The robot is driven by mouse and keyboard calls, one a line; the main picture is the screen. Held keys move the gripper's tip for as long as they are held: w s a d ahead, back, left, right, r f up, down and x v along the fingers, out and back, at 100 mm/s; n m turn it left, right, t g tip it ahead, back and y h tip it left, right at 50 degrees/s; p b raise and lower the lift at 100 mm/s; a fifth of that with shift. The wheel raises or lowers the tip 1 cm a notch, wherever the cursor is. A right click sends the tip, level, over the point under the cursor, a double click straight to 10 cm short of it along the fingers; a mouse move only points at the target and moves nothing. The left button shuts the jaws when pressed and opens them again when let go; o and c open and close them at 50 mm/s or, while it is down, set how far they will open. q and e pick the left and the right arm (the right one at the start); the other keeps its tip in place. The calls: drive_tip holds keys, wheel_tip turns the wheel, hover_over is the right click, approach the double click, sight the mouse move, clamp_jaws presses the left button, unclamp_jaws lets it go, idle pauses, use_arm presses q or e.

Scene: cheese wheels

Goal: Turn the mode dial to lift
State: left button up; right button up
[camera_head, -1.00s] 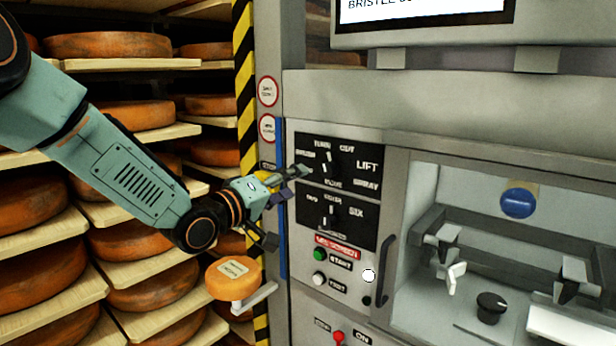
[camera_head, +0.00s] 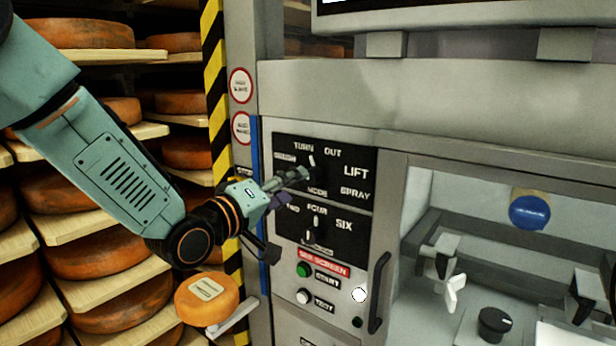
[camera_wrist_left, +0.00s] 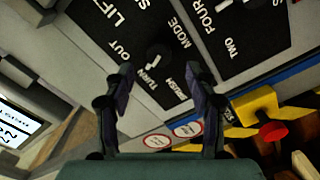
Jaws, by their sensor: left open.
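The mode dial (camera_head: 312,166) is a black knob with a white pointer on the upper black panel (camera_head: 362,150), labelled TURN, OUT, LIFT, SPRAY and MODE. Part of it is hidden by a finger in the head view. In the left wrist view the dial (camera_wrist_left: 158,57) lies ahead, between the fingertips, and its pointer looks turned toward TURN. LIFT is at the panel's right in the head view. My left gripper (camera_head: 290,187) is open and empty, close in front of the panel; I cannot tell whether it touches the dial.
A second dial (camera_head: 316,223) marked TWO, FOUR and SIX sits just below. Green (camera_head: 303,270) and white (camera_head: 304,296) buttons and a dark handle (camera_head: 379,292) are lower. A cheese wheel (camera_head: 207,298) and loaded shelves stand left. A screen (camera_head: 345,8) hangs above.

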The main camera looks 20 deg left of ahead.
sight(309, 178)
use_arm(q)
drive_tip(key=p+x, duration=0.1)
drive_tip(key=x, duration=0.4)
drive_tip(key=shift+w+d+r, duration=0.1)
drive_tip(key=shift+d, duration=0.05)
drive_tip(key=shift+w+d, duration=0.15)
drive_tip(key=shift+w, duration=0.35)
drive_tip(key=c, duration=1.1)
drive_tip(key=shift+m, duration=0.4)
drive_tip(key=shift+c, duration=0.2)
drive_tip(key=shift+r+m+b, duration=0.15)
drive_tip(key=shift+m+b, duration=4.55)
drive_tip(key=shift+m, duration=3.6)
